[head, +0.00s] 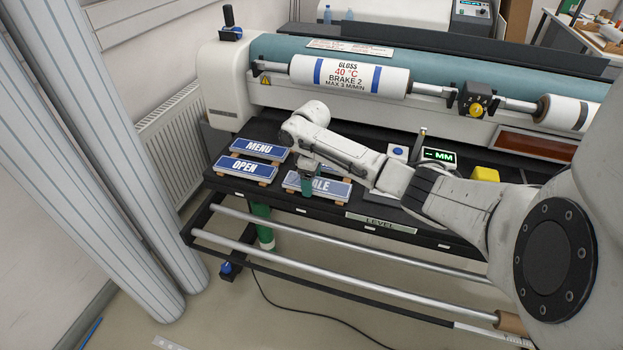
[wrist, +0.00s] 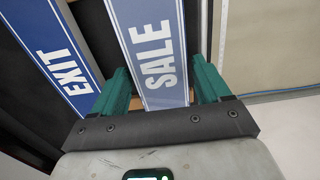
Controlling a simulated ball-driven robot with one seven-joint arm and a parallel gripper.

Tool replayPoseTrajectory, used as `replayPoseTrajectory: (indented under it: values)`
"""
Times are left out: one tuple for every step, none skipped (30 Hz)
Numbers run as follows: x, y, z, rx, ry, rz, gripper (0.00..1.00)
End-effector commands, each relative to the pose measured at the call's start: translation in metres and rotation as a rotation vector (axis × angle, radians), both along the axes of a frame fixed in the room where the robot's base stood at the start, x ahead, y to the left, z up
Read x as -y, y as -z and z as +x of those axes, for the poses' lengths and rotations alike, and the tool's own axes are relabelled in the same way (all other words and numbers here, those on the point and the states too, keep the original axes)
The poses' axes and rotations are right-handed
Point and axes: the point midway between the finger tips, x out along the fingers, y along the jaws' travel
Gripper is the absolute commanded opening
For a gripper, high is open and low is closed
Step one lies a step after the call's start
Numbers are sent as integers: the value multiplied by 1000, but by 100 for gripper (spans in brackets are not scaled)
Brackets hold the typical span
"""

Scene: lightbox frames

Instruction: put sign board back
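The SALE sign board (head: 330,189) is pale grey-blue with white letters. It lies flat on wooden blocks on the black table, partly covered by my arm in the head view. In the wrist view the SALE board (wrist: 156,60) runs up between the teal fingers of my gripper (wrist: 163,88). The fingers stand apart, one along each side of it, with a small gap on the left. My gripper also shows in the head view (head: 307,183), low over the board's left part. A blue EXIT board (wrist: 60,65) lies left of it in the wrist view.
Blue MENU (head: 258,149) and OPEN (head: 245,168) boards lie on wooden blocks at the table's left. A small MM display (head: 439,156) and a yellow block (head: 485,174) stand to the right. The laminator's roll (head: 348,77) is behind. A LEVEL strip (head: 380,223) marks the front edge.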

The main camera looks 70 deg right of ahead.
Motion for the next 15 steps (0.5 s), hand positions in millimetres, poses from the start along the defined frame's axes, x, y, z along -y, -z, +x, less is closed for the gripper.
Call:
replayPoseTrajectory:
  values:
    - [0, 0, 0, 0, 0, 0, 81]
    - [0, 0, 0, 0, 0, 0, 84]
    - [0, 0, 0, 0, 0, 0, 88]
    - [0, 0, 0, 0, 0, 0, 91]
    - [0, 0, 0, 0, 0, 0, 91]
    - [0, 0, 0, 0, 0, 0, 91]
    - [0, 0, 0, 0, 0, 0, 91]
    - [0, 0, 0, 0, 0, 0, 91]
    - [0, 0, 0, 0, 0, 0, 91]
    - [0, -1, 0, 0, 0, 0, 91]
    - [0, -1, 0, 0, 0, 0, 91]
    - [0, -3, 0, 0, 0, -1, 91]
    - [0, -4, 0, 0, 0, -1, 91]
    - [0, -5, 0, 1, 0, 0, 91]
    - [0, -9, 0, 1, -1, 0, 91]
